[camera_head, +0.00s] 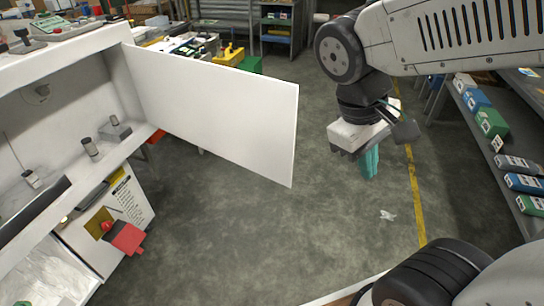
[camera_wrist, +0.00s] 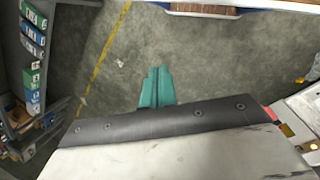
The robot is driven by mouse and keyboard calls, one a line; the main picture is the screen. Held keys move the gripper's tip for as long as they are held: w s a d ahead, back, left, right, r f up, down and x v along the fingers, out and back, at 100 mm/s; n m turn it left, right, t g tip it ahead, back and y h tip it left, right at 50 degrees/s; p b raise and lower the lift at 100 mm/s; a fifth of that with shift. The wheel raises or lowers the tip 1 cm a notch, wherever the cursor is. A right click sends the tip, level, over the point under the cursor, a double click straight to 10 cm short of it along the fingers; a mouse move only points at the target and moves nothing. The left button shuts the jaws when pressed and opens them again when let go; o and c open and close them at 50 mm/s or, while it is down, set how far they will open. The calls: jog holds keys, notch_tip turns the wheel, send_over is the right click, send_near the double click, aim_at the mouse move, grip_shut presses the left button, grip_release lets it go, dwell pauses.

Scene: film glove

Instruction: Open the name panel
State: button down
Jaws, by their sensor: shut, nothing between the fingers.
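A plain white flat panel (camera_head: 218,110), with no lettering visible on this side, stands swung out from the white cabinet (camera_head: 100,45) at the left in the head view. Its left edge meets the cabinet's side and its right edge is free over the floor. It seems to be the name panel. The cabinet's inside is exposed. My gripper (camera_head: 369,165), with teal fingers, hangs to the right of the panel's free edge, apart from it, pointing down. The fingers are together and empty, and they also show in the wrist view (camera_wrist: 157,88). I cannot make out the panel in the wrist view.
A red box (camera_head: 127,237) sticks out from the cabinet's lower front. Shelves with several coloured boxes (camera_head: 492,122) line the right side. A yellow line (camera_head: 415,195) runs along the floor. A small white scrap (camera_head: 387,215) lies there.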

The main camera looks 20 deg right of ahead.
jog(key=w+f+n+g+h, duration=0.1)
jog(key=w+f+n+h, duration=0.3)
jog(key=w+n+h, duration=0.15)
jog(key=n+t+h, duration=0.5)
jog(key=n+t, duration=0.9)
jog(key=n, duration=0.3)
send_near(284, 151)
jog(key=shift+n, duration=0.25)
jog(key=x, duration=0.7)
jog(key=shift+a, duration=0.1)
